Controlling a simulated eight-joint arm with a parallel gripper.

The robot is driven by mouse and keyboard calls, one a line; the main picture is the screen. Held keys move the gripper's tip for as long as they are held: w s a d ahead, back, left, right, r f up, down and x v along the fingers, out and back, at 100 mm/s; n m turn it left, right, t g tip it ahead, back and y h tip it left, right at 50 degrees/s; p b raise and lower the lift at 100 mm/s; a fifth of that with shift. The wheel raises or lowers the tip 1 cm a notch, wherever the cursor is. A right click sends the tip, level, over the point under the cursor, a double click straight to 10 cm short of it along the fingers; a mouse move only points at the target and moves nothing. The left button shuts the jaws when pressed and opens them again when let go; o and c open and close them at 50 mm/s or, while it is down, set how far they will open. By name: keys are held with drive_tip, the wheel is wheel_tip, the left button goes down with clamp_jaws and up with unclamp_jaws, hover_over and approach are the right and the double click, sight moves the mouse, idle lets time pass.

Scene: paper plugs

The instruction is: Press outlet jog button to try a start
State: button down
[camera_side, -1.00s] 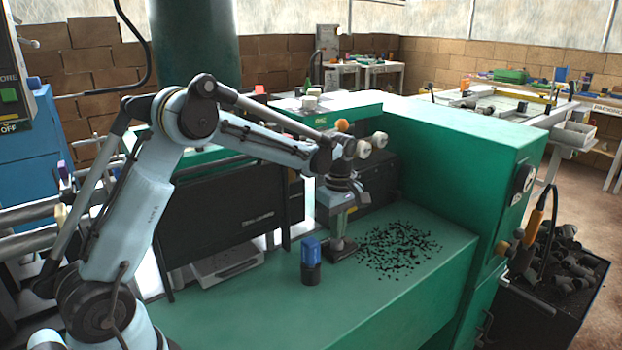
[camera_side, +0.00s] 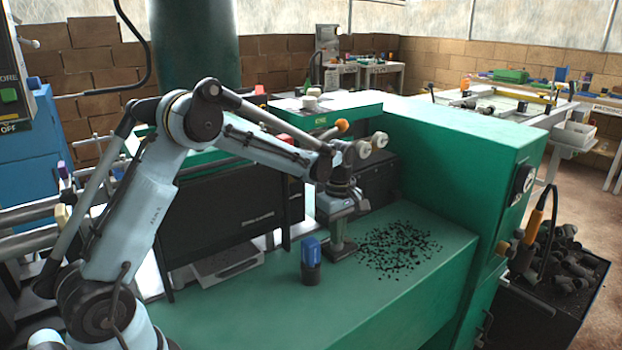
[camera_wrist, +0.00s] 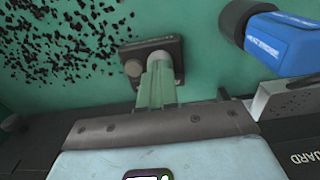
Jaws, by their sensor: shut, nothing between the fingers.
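A small dark control box (camera_wrist: 176,50) lies on the green bench top. It carries a grey-brown round button (camera_wrist: 131,68) and, beside it, a pale round button (camera_wrist: 161,62) partly hidden by my gripper. My gripper (camera_wrist: 158,78) is shut and empty, its fingertips over the pale button; I cannot tell whether they touch it. In the side view my gripper (camera_side: 337,236) points down at the box (camera_side: 341,252). No label on either button is readable.
A blue-and-black object (camera_side: 311,262) stands left of the box; it also shows in the wrist view (camera_wrist: 275,40). Black paper plugs (camera_side: 400,248) lie scattered on the bench to the right. A green cabinet (camera_side: 480,180) rises behind them. The front bench is clear.

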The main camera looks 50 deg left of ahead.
drive_tip(key=shift+r, duration=1.2)
drive_tip(key=shift+r, duration=1.5)
drive_tip(key=shift+r, duration=0.1)
drive_tip(key=shift+s+d+r, duration=0.15)
drive_tip(key=shift+s+r, duration=0.05)
drive_tip(key=shift+r, duration=0.05)
drive_tip(key=s+d+r+m+t, duration=0.3)
drive_tip(key=s+d+r+m, duration=0.25)
drive_tip(key=s+m, duration=0.25)
drive_tip(key=s+d+f+m+t, duration=0.1)
drive_tip(key=s+m+t, duration=0.3)
drive_tip(key=s+m, duration=0.5)
drive_tip(key=shift+s+d+f+m, duration=0.15)
drive_tip(key=shift+s+d+m, duration=0.3)
drive_tip(key=shift+d, duration=0.4)
